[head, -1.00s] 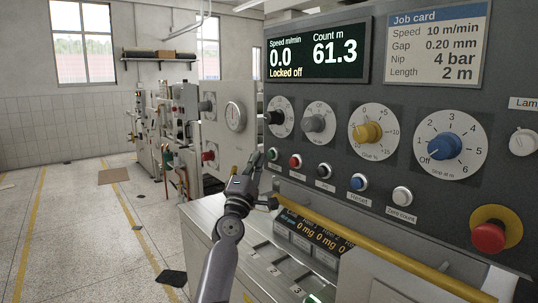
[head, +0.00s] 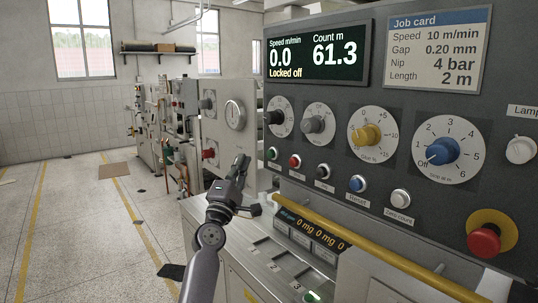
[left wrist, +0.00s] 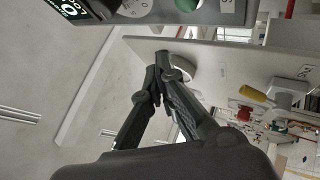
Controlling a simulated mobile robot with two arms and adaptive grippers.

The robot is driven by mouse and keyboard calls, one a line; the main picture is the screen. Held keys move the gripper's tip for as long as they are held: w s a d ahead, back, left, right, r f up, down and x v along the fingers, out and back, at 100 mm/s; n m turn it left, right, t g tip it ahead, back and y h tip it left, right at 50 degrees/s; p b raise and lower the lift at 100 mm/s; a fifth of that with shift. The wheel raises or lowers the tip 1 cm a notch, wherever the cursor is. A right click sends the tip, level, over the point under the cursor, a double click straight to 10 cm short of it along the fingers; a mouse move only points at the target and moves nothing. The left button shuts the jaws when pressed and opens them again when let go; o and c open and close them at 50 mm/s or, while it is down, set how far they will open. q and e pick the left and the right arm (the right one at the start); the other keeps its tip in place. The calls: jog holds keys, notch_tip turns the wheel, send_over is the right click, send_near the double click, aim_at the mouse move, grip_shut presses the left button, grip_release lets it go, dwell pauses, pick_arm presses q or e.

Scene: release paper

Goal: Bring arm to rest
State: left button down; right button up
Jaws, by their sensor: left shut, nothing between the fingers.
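My left gripper (head: 241,164) is in front of the left end of the dark control panel (head: 300,185), level with the row of push buttons. It is shut and empty, and its fingertips point up and away. In the left wrist view the two fingers (left wrist: 158,62) meet at the tips with nothing between them. My left arm comes up from the bottom of the head view. My right gripper is not in view.
A yellow rail (head: 370,245) runs along the panel's lower front. A red stop button (head: 484,241) is at the right. A green button (head: 272,153) is close to the gripper. A display (head: 318,53) reads "Locked off". Open floor (head: 70,220) lies to the left.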

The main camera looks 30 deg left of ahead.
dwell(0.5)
pick_arm(q)
jog(key=w+d+f+m+g+h+b, duration=0.15)
jog(key=d+f+m+g, duration=0.25)
jog(key=f, duration=1.7)
jog(key=d+f+m+g+h+b, duration=0.15)
jog(key=d+f+m+g, duration=0.3)
jog(key=f, duration=1.75)
jog(key=s+d+f+m+g+h, duration=0.15)
jog(key=s+f, duration=0.25)
jog(key=f, duration=0.4)
jog(key=s+d+f+m+g, duration=0.15)
jog(key=s+f, duration=0.25)
jog(key=f, duration=0.5)
jog(key=s+d+f+m+g+b, duration=0.1)
jog(key=s+d+f+m+g, duration=0.2)
jog(key=s+f, duration=0.8)
jog(key=s+d+f+m+g, duration=0.3)
jog(key=s+f+m, duration=0.1)
jog(key=s+f, duration=0.7)
jog(key=s+d+f+m+g, duration=0.1)
jog(key=s+f+m, duration=0.1)
jog(key=s, duration=0.8)
jog(key=s+d+f+m+g+b, duration=0.1)
jog(key=s+f, duration=0.4)
jog(key=s, duration=0.5)
jog(key=s+d+f+m+g, duration=0.1)
jog(key=s+f+m+g, duration=0.2)
jog(key=s, duration=0.8)
jog(key=shift+f, duration=0.25)
